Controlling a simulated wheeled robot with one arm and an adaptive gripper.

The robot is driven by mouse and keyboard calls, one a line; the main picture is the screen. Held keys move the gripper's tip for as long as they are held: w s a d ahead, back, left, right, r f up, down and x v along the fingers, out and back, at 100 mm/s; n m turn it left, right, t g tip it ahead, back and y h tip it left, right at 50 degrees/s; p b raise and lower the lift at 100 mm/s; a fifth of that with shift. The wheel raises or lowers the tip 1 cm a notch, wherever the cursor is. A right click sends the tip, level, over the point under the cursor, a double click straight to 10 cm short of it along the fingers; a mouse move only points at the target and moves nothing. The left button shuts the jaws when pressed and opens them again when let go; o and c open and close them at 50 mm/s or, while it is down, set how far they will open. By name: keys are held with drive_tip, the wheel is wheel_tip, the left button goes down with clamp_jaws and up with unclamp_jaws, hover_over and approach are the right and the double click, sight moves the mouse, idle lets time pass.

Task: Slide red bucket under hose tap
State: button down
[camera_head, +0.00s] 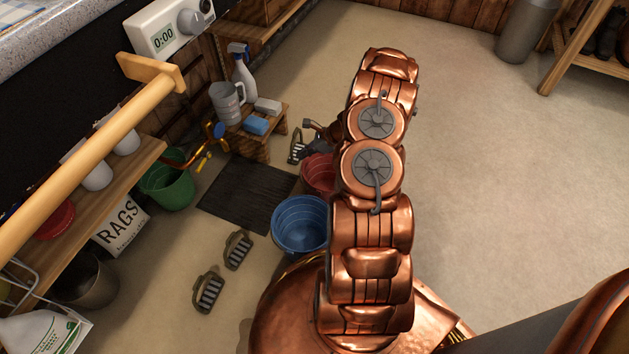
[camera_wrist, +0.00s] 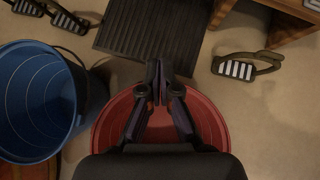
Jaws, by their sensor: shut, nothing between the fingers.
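The red bucket (camera_head: 318,172) stands on the floor, partly hidden behind my copper arm in the head view. In the wrist view the red bucket (camera_wrist: 208,117) lies below my gripper (camera_wrist: 157,84), which covers its middle. My gripper is shut and empty, its fingertips over the bucket's far rim; I cannot tell if they touch it. In the head view my gripper (camera_head: 311,124) shows small beside the arm. A dark mat (camera_head: 247,196) lies on the floor left of the bucket and also shows in the wrist view (camera_wrist: 150,30).
A blue bucket (camera_head: 300,225) stands close to the red bucket. A wooden stool (camera_head: 262,138) holds a sponge, a jug and a spray bottle. Several brushes lie on the floor, and a green bucket (camera_head: 167,187) stands at left.

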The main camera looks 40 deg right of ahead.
drive_tip(key=s+d+b, duration=0.1)
drive_tip(key=s+d, duration=0.2)
drive_tip(key=d, duration=0.1)
drive_tip(key=f+b, duration=0.2)
drive_tip(key=f, duration=0.3)
drive_tip(key=f+b, duration=0.2)
drive_tip(key=f, duration=0.3)
drive_tip(key=f+b, duration=0.2)
drive_tip(key=f, duration=0.3)
drive_tip(key=shift+s+a, duration=0.15)
drive_tip(key=shift+a, duration=0.15)
drive_tip(key=shift+a+f, duration=0.1)
drive_tip(key=shift+f, duration=0.2)
drive_tip(key=shift+w+a+r+b, duration=0.25)
drive_tip(key=shift+w+b, duration=0.15)
drive_tip(key=shift+b, duration=0.05)
